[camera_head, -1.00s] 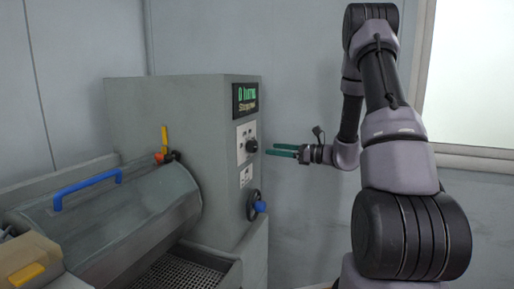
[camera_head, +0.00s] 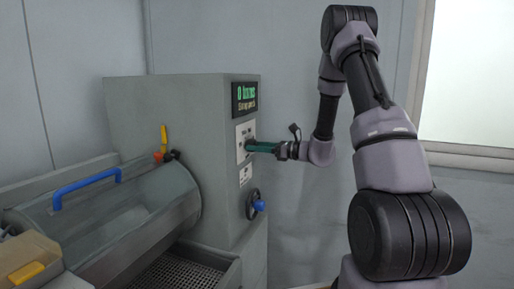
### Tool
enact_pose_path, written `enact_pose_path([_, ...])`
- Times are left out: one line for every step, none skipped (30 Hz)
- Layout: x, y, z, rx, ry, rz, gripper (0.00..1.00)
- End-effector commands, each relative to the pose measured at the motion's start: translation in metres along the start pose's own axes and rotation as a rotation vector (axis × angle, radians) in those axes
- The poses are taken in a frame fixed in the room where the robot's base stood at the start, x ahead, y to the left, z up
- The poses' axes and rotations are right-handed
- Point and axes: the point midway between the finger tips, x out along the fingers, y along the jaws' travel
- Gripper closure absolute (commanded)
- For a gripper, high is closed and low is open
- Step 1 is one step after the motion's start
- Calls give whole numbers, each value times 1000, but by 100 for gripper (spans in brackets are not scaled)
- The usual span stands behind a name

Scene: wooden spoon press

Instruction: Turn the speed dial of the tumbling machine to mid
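The tumbling machine (camera_head: 165,110) is a grey cabinet with a drum beside it. Its speed dial sits on a white plate (camera_head: 241,153) on the cabinet's right-hand face, below a dark display (camera_head: 245,97) with green text. The display text is too small to read surely. My gripper (camera_head: 251,147) is at the dial, its green fingers reaching left to the plate. The fingers cover most of the dial, so its pointer is hidden. The two fingers look merged in this view, and I cannot tell whether they are closed on the dial.
A handwheel with a blue knob (camera_head: 258,206) is below the dial. A grey drum cover with a blue handle (camera_head: 88,184) and a red and yellow lever (camera_head: 162,146) are at the left. Open room lies right of the cabinet, before the wall.

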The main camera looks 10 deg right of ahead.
Motion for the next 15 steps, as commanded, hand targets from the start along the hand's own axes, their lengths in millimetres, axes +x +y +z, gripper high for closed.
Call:
enact_pose_path([0, 0, 0, 0, 0, 0, 96])
enact_pose_path([0, 0, 0, 0, 0, 0, 96])
enact_pose_path([0, 0, 0, 0, 0, 0, 96])
enact_pose_path([0, 0, 0, 1, 0, 0, 96])
enact_pose_path([0, 0, 0, 3, 0, 0, 96])
enact_pose_path([0, 0, 0, 6, 0, 0, 96])
enact_pose_path([0, 0, 0, 10, 0, 0, 96])
enact_pose_path([0, 0, 0, 16, 0, 0, 96])
enact_pose_path([0, 0, 0, 26, 0, 0, 96])
enact_pose_path([0, 0, 0, 35, 0, 0, 96])
enact_pose_path([0, 0, 0, 45, 0, 0, 96])
enact_pose_path([0, 0, 0, 63, 0, 0, 96])
enact_pose_path([0, 0, 0, 77, 0, 0, 96])
enact_pose_path([0, 0, 0, 94, 0, 0, 96])
enact_pose_path([0, 0, 0, 118, 0, 0, 96])
